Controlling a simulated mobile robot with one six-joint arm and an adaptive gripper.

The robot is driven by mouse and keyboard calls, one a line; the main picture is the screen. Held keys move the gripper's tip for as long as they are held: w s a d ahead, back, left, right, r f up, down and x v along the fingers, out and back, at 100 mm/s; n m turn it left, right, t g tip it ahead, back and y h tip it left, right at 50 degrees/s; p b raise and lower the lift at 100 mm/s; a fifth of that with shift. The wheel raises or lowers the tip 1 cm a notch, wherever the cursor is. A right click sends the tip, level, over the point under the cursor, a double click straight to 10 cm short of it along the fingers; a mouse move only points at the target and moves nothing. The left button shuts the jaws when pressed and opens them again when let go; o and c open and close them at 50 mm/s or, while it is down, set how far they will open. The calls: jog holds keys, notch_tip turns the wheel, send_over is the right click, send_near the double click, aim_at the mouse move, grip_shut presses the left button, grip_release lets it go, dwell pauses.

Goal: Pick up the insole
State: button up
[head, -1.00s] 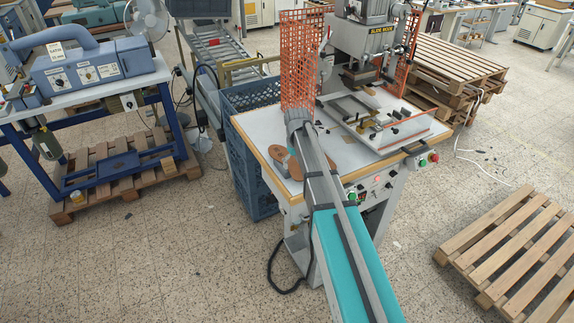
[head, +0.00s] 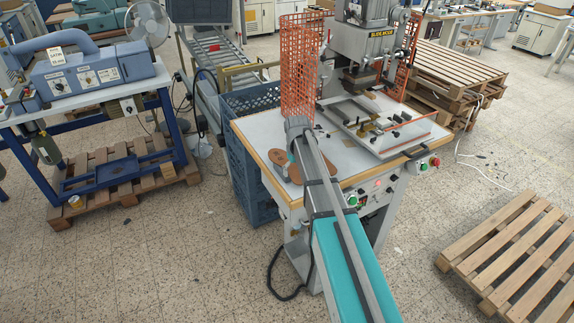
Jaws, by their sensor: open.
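Brown insoles (head: 277,158) lie flat on the left part of the white worktable (head: 255,127), near its front-left wooden edge. At least two show, and my arm partly covers the ones on the right. My grey arm reaches across the front of the table, and its wrist end is just above and right of the insoles. My gripper's fingers are hidden behind the arm and wrist, so I cannot see whether they touch an insole.
The stamping press (head: 372,60) stands at the table's back right, with orange mesh guards (head: 299,65) beside it. A blue crate (head: 238,150) is against the table's left side. A wooden pallet (head: 515,265) lies on the right floor.

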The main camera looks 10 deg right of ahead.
jog(key=shift+f, duration=0.25)
dwell(0.4)
jog(key=c, duration=0.9)
jog(key=shift+r, duration=0.1)
notch_tip(320, 180, up, 2)
jog(key=shift+r+p, duration=0.25)
jog(key=shift+p, duration=0.9)
jog(key=s+d+r+p, duration=0.1)
jog(key=s+r+p, duration=0.2)
jog(key=s, duration=0.1)
jog(key=s+d+r+p, duration=0.2)
jog(key=s+r+p, duration=0.2)
jog(key=s+d+r+p, duration=0.1)
jog(key=s+r+p, duration=0.2)
jog(key=s, duration=0.2)
jog(key=shift+s+d+r+p, duration=0.1)
jog(key=shift+d+r+p, duration=0.3)
